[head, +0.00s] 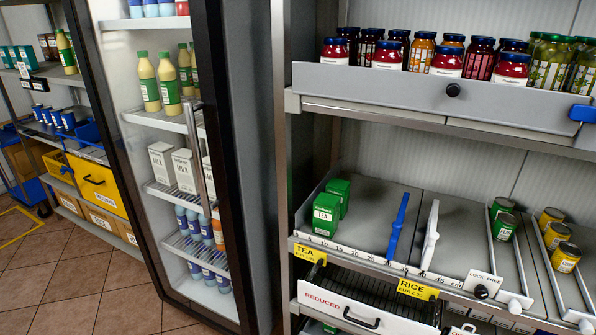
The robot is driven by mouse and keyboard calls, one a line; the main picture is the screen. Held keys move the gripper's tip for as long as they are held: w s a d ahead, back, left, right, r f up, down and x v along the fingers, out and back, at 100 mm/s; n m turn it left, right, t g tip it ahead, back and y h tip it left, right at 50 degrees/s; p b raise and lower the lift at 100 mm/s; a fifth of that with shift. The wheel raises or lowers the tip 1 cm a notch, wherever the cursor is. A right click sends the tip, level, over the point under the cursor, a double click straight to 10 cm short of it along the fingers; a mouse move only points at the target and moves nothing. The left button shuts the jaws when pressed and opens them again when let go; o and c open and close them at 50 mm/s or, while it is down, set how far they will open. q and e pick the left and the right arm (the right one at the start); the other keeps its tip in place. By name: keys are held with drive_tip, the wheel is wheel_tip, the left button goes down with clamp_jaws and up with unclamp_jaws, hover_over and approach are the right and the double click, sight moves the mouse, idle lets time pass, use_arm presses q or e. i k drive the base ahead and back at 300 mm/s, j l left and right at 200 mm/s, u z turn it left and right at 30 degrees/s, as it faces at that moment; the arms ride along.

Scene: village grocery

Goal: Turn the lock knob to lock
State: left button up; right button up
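A small black knob (481,292) sits on the front edge of the middle shelf, directly below a white label reading LOCK-FREE (482,278). Which way the knob is turned is too small to tell. Another black knob (453,89) is on the grey front panel of the upper shelf, with no readable label. Neither of my grippers is in view, and nothing touches either knob.
A blue divider (398,226) and a white divider (430,235) stand on the shelf (366,212), right of green tea boxes (326,215). Cans stand farther right. A REDUCED drawer (362,315) lies below. A glass-door fridge (215,120) stands left; the tiled floor (75,285) is clear.

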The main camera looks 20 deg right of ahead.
sight(481, 292)
drive_tip(key=z, duration=1.35)
